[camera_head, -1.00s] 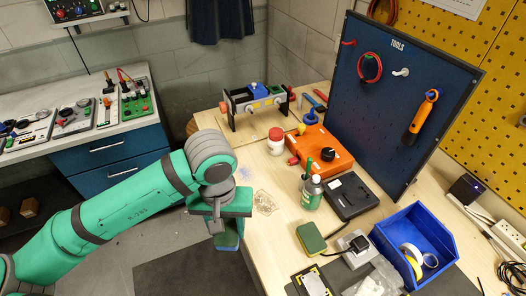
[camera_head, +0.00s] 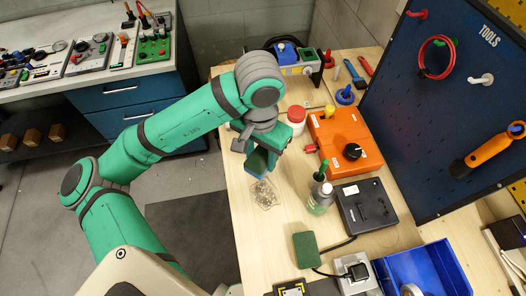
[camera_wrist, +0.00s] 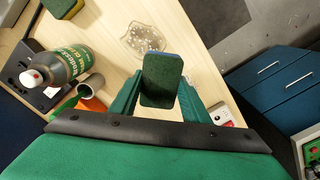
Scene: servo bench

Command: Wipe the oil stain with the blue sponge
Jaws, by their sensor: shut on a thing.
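My gripper (camera_head: 262,150) is shut on the blue sponge (camera_head: 257,162), above the left part of the wooden bench. In the wrist view the sponge (camera_wrist: 161,82) shows a dark green face and a blue edge, between the two green fingers of my gripper (camera_wrist: 160,95). Whether the sponge touches the bench is hard to tell.
A green-and-yellow sponge (camera_head: 306,250), a bottle (camera_head: 320,199), a red-lidded jar (camera_head: 296,120), an orange box (camera_head: 344,140) and a blue bin (camera_head: 432,268) stand on the bench.

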